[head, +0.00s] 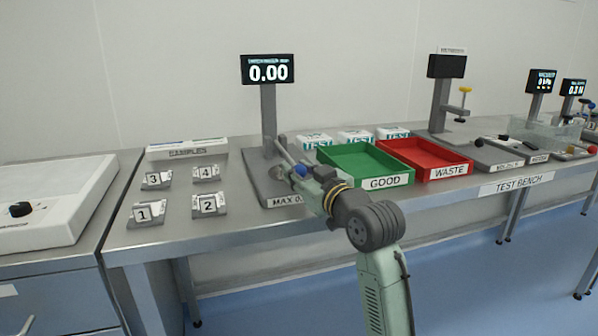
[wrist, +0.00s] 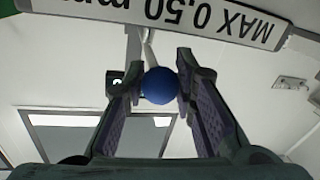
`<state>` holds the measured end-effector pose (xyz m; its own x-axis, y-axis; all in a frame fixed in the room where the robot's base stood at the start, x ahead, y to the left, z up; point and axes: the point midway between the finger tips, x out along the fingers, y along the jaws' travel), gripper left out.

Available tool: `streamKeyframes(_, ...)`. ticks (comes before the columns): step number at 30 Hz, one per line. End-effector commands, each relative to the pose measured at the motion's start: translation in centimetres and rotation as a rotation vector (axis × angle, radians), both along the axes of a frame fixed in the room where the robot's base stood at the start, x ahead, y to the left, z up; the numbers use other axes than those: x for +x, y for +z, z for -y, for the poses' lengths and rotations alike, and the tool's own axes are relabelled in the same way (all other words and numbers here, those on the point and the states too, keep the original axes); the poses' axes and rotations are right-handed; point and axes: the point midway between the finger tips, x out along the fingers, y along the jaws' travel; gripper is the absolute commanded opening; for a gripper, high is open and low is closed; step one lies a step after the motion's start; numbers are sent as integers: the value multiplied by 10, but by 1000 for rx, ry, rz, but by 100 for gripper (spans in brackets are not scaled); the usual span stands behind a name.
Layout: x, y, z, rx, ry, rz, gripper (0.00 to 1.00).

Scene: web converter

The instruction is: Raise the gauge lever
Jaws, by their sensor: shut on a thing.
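The gauge stands at the back left of the bench, with a grey post (head: 269,120) and a black display (head: 267,70) reading 0.00. Its grey base carries a label (wrist: 210,15) starting "MAX 0,50", upside down in the wrist view. The gauge lever is a pale rod (wrist: 149,48) ending in a blue ball knob (wrist: 158,86), which also shows in the head view (head: 300,171). My gripper (wrist: 160,72) is shut on the blue knob, with one finger on each side. In the head view, my gripper (head: 302,176) partly hides the lever and base.
A green GOOD tray (head: 352,148) and a red WASTE tray (head: 440,152) stand close right of my gripper. Numbered sample holders (head: 209,204) stand to the left. White TEST boxes (head: 355,137) are behind the trays. Another stand (head: 440,100) is farther right.

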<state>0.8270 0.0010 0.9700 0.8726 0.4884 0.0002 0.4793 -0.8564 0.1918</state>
Motion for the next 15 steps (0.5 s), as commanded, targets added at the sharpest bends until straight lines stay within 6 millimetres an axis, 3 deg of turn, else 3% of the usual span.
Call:
streamKeyframes(8, 0, 0, 0, 0, 1, 0, 0)
streamKeyframes(15, 0, 0, 0, 0, 1, 0, 0)
